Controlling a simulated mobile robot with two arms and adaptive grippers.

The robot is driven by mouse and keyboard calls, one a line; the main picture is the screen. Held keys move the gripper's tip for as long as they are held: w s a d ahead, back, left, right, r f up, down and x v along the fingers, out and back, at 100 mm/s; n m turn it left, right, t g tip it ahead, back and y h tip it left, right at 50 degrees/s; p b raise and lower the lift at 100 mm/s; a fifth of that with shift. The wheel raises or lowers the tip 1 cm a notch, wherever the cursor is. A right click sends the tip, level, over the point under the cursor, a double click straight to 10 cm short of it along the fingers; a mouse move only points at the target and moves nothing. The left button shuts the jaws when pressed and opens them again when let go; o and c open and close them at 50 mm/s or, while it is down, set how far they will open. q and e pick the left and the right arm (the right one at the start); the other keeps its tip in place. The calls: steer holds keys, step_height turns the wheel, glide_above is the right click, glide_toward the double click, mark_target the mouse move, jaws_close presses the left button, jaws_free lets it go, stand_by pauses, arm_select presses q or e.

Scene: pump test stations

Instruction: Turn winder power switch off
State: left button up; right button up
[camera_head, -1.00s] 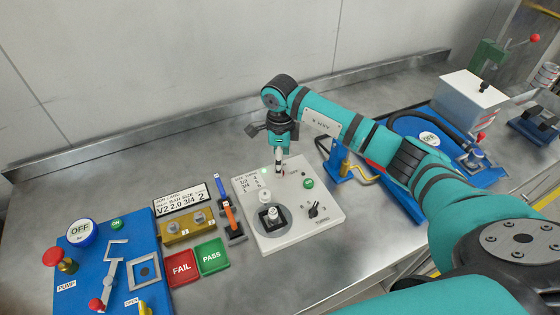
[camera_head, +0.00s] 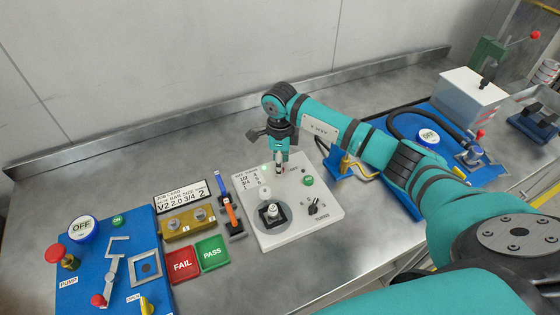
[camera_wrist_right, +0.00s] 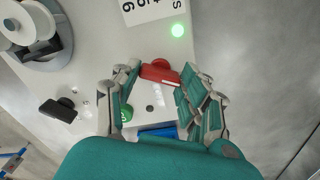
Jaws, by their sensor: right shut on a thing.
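The winder panel (camera_head: 290,234) is a pale box on the bench in the middle of the head view. A green light (camera_head: 264,168) glows near its top edge, and it also shows in the wrist view (camera_wrist_right: 178,30). My right gripper (camera_head: 281,168) is at the panel's far edge. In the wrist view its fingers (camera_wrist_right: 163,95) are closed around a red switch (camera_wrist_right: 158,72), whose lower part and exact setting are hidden. A green button (camera_head: 308,181) sits just to the right of the gripper, and it shows beside one finger in the wrist view (camera_wrist_right: 126,113). My left gripper is not in view.
The panel also carries a black knob (camera_head: 314,207) and a round winder head (camera_head: 270,214). Left of it are a blue and an orange tool, a job card (camera_head: 182,197), red FAIL and green PASS trays and a blue pump station (camera_head: 110,285). Another blue station stands behind my arm.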

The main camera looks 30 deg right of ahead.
steer(key=shift+m, duration=0.4)
steer(key=shift+m+b, duration=0.6)
steer(key=shift+m, duration=0.4)
steer(key=m, duration=0.2)
steer(key=shift+m+b, duration=0.3)
steer(key=shift+b, duration=0.1)
steer(key=m, duration=0.3)
steer(key=shift+b, duration=0.35)
steer(key=shift+m, duration=1.8)
steer(key=shift+w+r, duration=0.1)
steer(key=o, duration=1.2)
steer(key=shift+c, duration=0.2)
step_height(320, 180, up, 12)
